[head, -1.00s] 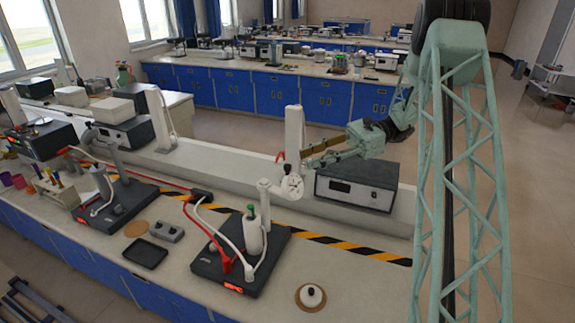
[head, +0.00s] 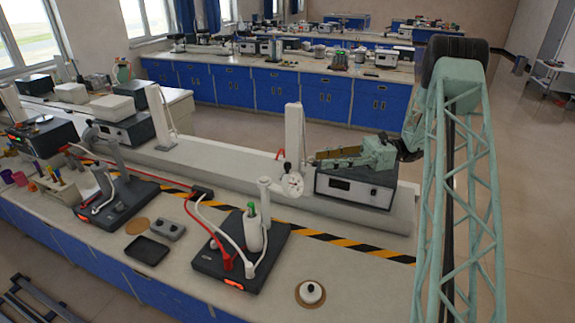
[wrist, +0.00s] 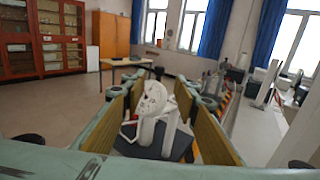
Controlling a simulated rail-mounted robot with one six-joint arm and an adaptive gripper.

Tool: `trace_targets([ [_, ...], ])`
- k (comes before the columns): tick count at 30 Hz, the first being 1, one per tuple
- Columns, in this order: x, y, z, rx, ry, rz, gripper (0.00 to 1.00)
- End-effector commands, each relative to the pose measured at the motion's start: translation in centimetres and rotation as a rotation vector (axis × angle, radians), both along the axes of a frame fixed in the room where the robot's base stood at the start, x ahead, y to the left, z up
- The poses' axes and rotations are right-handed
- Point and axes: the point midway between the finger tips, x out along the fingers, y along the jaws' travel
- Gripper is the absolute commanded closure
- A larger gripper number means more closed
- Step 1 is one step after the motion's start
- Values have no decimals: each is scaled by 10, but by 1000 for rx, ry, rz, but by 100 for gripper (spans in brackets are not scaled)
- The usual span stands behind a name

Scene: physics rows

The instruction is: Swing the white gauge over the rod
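The white gauge (head: 293,185) has a round dial and sits on a white side arm beside a short white upright (head: 265,195), at the back of a black-based stand (head: 215,262). In the wrist view the gauge (wrist: 152,98) appears between my fingers, apparently ahead of their tips. My gripper (head: 312,158) is open and empty, pointing left, just right of the gauge and slightly above it. Its tan-padded fingers (wrist: 160,88) are spread in the wrist view. A white cylinder with a green top (head: 252,230) stands on the base; I cannot tell whether it is the rod.
A grey instrument box (head: 350,188) lies just below my gripper. A tall white post (head: 294,135) rises behind the gauge. Red and white cables (head: 205,225) loop at the stand's left.

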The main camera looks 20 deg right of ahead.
Motion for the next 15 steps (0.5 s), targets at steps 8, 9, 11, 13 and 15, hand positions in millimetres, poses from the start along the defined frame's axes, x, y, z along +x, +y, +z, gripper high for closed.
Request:
trace_targets([
  [8, 1, 6, 0, 0, 0, 1, 72],
  [9, 2, 8, 0, 0, 0, 1, 72],
  [11, 3, 13, 0, 0, 1, 1, 72],
  [13, 4, 18, 0, 0, 1, 2, 72],
  [15, 5, 25, 1, -1, 1, 2, 72],
])
